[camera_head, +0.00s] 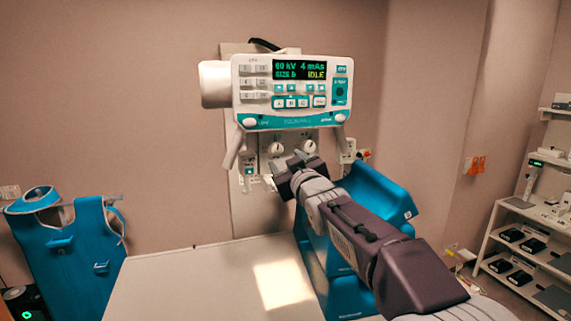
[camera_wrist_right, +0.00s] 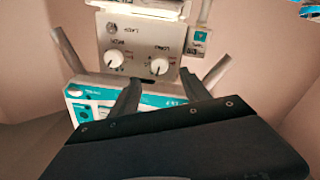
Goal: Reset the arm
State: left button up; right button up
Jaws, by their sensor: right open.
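My right arm comes in from the lower right in the head view. Its gripper (camera_head: 284,166) is raised just below the X-ray unit's control panel (camera_head: 292,92), in front of the lower plate with two white knobs (camera_head: 276,149). In the right wrist view the fingers (camera_wrist_right: 160,92) stand apart with nothing between them. The knob plate (camera_wrist_right: 137,45) and part of the control panel (camera_wrist_right: 90,100) show beyond them, the picture being turned over. The panel's screen reads 60 kV, 4 mAs and IDLE. My left gripper is out of view.
A pale table (camera_head: 200,285) with a bright light patch lies below. A blue padded piece (camera_head: 375,195) stands behind my right arm. A blue apron (camera_head: 68,250) hangs at left. A white shelf (camera_head: 535,225) with dark boxes is at right.

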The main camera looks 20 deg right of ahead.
jog(key=s+a+f+m+g, duration=0.1)
jog(key=s+f+g, duration=0.35)
jog(key=f, duration=0.95)
jog(key=s+a+f+m+g, duration=0.1)
jog(key=s+f+g, duration=0.35)
jog(key=f, duration=1.05)
jog(key=s+f+m+g, duration=0.1)
jog(key=s+f+g, duration=0.3)
jog(key=s+f, duration=0.3)
jog(key=s+f+m+g, duration=0.1)
jog(key=s+f+g, duration=0.3)
jog(key=s+f, duration=0.4)
jog(key=s, duration=0.7)
jog(key=shift+s+f, duration=0.15)
jog(key=shift+s, duration=0.2)
